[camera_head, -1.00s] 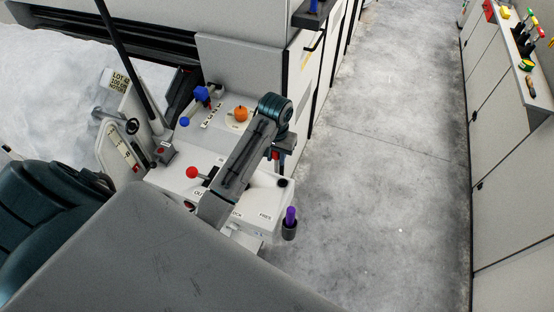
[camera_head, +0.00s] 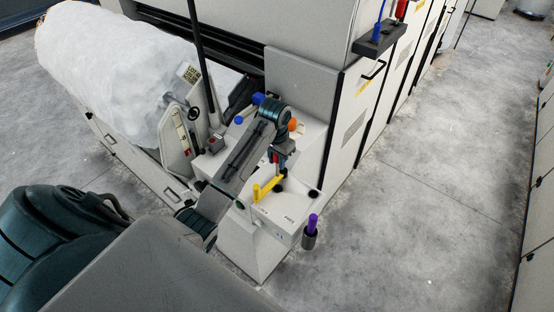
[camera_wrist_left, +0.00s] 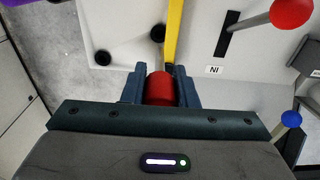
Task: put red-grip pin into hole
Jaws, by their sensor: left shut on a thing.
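My left gripper (camera_head: 280,157) is shut on the red-grip pin (camera_head: 276,157) above the pale machine panel. The left wrist view shows the red grip (camera_wrist_left: 160,88) between the two blue-grey fingers. The pin's lower end is hidden, so I cannot tell how far its tip is from the panel. The head view shows the yellow handle (camera_head: 267,188) below the gripper. My right gripper is not in view.
A purple-grip tool (camera_head: 312,222) stands in a dark cup at the panel's front corner. In the wrist view, a red ball lever (camera_wrist_left: 291,12) and a blue knob (camera_wrist_left: 291,119) are at the right. A dark rack (camera_head: 380,40) hangs on the cabinet. Open floor lies right.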

